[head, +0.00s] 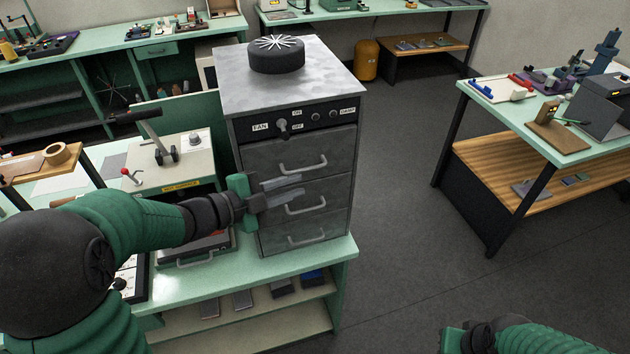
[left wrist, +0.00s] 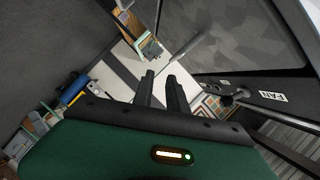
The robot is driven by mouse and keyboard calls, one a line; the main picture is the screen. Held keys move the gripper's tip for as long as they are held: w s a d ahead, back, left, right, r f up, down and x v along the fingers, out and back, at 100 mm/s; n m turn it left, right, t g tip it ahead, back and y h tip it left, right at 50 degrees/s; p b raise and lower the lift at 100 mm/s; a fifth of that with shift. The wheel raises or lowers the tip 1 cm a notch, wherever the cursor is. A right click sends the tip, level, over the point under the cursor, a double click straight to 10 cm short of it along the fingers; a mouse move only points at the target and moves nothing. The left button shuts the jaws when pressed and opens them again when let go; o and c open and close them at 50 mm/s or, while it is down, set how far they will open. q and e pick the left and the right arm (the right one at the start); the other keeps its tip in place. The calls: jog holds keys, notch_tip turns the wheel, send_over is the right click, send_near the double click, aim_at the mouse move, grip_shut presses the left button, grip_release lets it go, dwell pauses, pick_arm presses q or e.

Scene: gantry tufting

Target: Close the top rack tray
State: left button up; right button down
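The metal rack cabinet (head: 345,205) stands on the green bench, with three stacked trays below a control panel. The top tray (head: 335,145) has a bar handle (head: 303,165), and its front looks about flush with the cabinet face. The middle tray (head: 335,192) and bottom tray (head: 335,226) look flush too. My left gripper (head: 284,189) is in front of the cabinet, beneath the top handle and near the middle tray's handle. Its two fingers, also in the left wrist view (left wrist: 161,84), are slightly apart with nothing between them. My right gripper (head: 454,341) shows only partly; its fingers are hidden.
A black round vent (head: 276,58) sits on the cabinet top. The panel carries a fan switch (head: 283,126). A pale machine with a lever (head: 175,165) stands left of the cabinet. Another table (head: 540,130) is at the right, with open floor (head: 405,170) between.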

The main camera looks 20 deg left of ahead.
pick_arm(q)
jog(key=b+v, duration=0.1)
jog(key=v, duration=1)
jog(key=shift+a, duration=0.15)
jog(key=shift+w, duration=0.15)
